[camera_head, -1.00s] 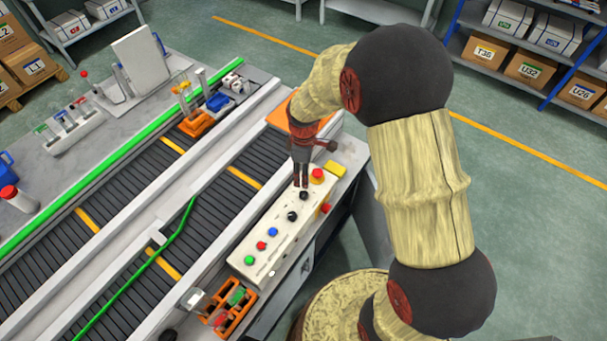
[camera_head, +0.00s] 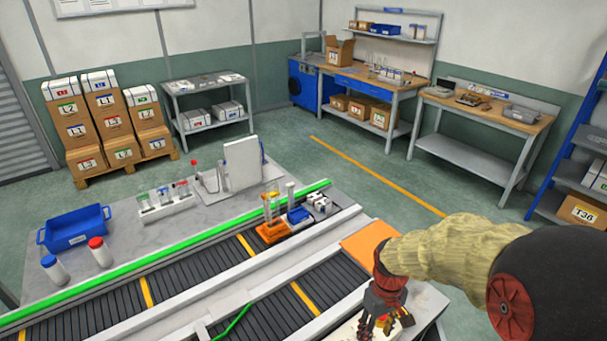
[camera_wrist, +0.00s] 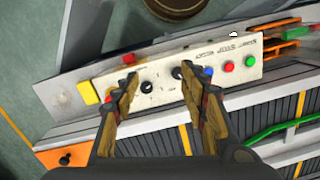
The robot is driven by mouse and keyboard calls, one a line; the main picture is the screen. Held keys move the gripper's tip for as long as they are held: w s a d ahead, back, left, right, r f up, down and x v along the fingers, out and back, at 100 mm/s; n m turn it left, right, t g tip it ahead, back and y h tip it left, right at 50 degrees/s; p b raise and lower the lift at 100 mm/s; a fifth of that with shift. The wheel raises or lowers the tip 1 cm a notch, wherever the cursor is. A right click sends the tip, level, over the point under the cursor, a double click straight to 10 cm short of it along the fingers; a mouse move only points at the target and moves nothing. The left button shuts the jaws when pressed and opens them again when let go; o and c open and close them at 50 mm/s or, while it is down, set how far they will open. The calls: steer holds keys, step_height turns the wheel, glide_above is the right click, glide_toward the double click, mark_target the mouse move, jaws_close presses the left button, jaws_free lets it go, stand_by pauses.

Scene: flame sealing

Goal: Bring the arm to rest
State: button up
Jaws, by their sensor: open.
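My gripper (camera_head: 386,318) is open and empty at the bottom right of the head view, pointing down over the control panel. In the wrist view its two fingers (camera_wrist: 160,80) are spread apart above the white panel (camera_wrist: 166,71). A dark knob shows between the fingers and another sits by the right fingertip. Blue, red and green buttons lie right of the fingers, and a yellow block (camera_wrist: 88,93) lies left of them. I cannot tell the exact height of the fingertips above the panel. Most of the panel is out of the head view.
A conveyor (camera_head: 190,284) runs beside the panel. An orange holder (camera_head: 272,231) with upright tubes stands at its far end. An orange plate (camera_head: 366,240) lies near my wrist. A blue bin (camera_head: 76,229) and two bottles stand on the left bench. The floor behind is open.

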steer(key=s+r+m+t+b, duration=0.4)
steer(key=s+r+t+b, duration=0.2)
steer(key=s+r, duration=0.7)
step_height(320, 180, up, 3)
steer(key=shift+s+r+m+t+b, duration=0.1)
steer(key=shift+s+m+t+b, duration=0.15)
steer(key=shift+b, duration=0.45)
steer(key=shift+w, duration=0.1)
steer(key=shift+c, duration=0.2)
